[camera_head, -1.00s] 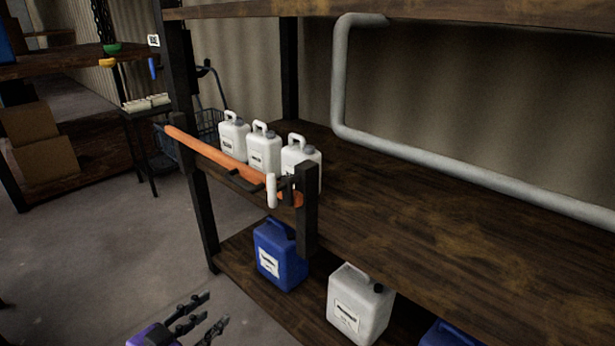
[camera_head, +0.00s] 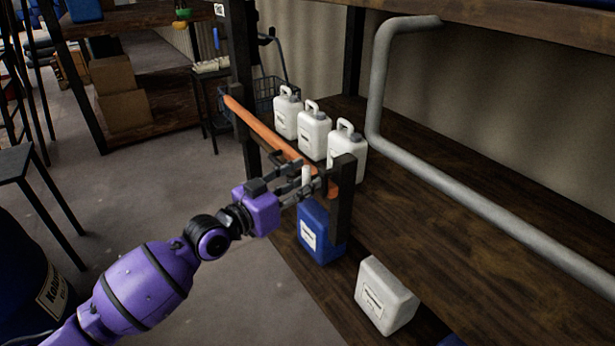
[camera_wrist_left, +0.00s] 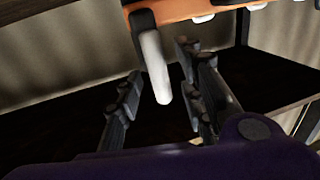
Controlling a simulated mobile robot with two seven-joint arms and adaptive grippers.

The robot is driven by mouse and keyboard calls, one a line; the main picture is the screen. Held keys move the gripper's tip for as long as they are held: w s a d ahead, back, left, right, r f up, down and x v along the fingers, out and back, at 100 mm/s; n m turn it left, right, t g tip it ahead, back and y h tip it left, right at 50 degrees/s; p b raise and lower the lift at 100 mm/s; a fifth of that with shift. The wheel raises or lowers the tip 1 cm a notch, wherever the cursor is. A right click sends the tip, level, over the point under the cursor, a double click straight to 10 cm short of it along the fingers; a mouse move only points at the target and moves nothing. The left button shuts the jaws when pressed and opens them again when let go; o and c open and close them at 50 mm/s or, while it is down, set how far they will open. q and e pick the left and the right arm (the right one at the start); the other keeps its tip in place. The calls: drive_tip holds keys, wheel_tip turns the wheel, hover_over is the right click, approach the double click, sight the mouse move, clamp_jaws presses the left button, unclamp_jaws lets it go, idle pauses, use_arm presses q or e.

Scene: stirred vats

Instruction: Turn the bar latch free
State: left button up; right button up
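The bar latch's white handle (camera_head: 306,176) hangs down at the near end of the orange bar (camera_head: 262,130), beside a dark post (camera_head: 342,203). In the left wrist view the white handle (camera_wrist_left: 155,68) hangs from a dark mount below the orange bar (camera_wrist_left: 195,10). My left gripper (camera_head: 308,184) is at the latch. In the wrist view its fingers (camera_wrist_left: 160,92) are apart, one on each side of the handle, with a visible gap to each side. In the head view the fingers partly hide the latch. My right gripper is not in view.
White jugs (camera_head: 313,130) stand on the shelf (camera_head: 440,190) behind the bar. A grey pipe (camera_head: 378,90) runs along the back. Open floor (camera_head: 190,150) lies left of the rack.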

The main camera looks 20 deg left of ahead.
use_arm(q)
drive_tip(key=shift+x, duration=0.8)
clamp_jaws()
